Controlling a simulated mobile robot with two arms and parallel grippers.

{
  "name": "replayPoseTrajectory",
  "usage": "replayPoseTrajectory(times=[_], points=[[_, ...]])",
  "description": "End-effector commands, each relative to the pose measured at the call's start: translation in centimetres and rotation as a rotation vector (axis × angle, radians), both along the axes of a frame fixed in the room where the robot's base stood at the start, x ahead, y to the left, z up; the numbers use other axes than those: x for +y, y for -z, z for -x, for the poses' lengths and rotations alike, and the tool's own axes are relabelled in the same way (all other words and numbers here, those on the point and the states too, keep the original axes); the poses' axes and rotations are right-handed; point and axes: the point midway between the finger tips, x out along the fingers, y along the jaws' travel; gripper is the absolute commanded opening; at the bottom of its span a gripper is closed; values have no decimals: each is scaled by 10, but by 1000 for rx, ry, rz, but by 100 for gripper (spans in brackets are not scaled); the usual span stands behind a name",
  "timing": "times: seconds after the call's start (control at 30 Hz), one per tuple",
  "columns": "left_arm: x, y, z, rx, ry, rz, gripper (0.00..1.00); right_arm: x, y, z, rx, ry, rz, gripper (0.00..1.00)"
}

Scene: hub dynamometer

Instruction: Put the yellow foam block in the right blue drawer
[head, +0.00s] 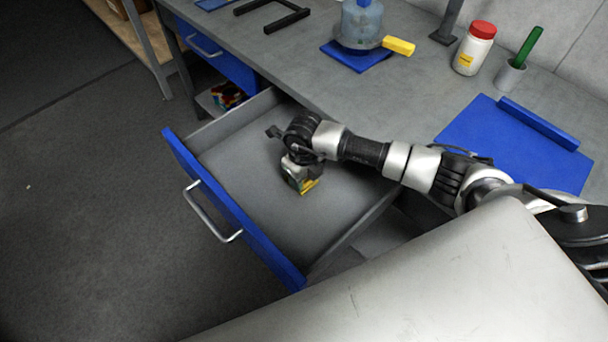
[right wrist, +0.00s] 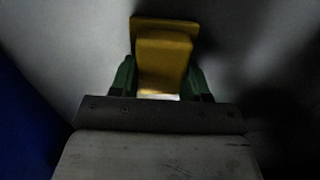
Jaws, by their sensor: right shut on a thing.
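The right blue drawer (head: 230,213) is pulled open under the bench, with a grey inside and a silver handle. My right gripper (head: 303,184) reaches down into the open drawer. It is shut on the yellow foam block (right wrist: 165,58), which sits between the green fingers (right wrist: 160,85) in the right wrist view. Only a small part of the block shows in the head view (head: 308,187), below the gripper. I cannot tell whether the block touches the drawer floor. My left gripper is not in view.
Another blue drawer (head: 216,52) is at the upper left, closed. The bench top (head: 400,104) holds a blue mat (head: 520,150), a red-lidded jar (head: 474,50), a cup (head: 504,78) and a bluish container (head: 360,22) with a yellow piece (head: 398,46) beside it. The drawer floor around my gripper is clear.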

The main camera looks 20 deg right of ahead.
Motion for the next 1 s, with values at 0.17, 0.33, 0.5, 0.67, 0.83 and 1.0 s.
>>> replayPoseTrajectory(times=[0.17,0.33,0.5,0.67,0.83,1.0], points=[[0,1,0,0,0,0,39,0,2,0,1,0,0,66],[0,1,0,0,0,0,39,0,2,0,1,0,0,72],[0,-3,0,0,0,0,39,0,-2,0,1,0,0,72],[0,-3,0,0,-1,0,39,0,-24,-1,-4,-2,1,72],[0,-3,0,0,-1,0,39,0,-61,-1,-4,-2,0,72],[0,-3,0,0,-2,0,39,0,-95,-1,-4,-1,1,72]])
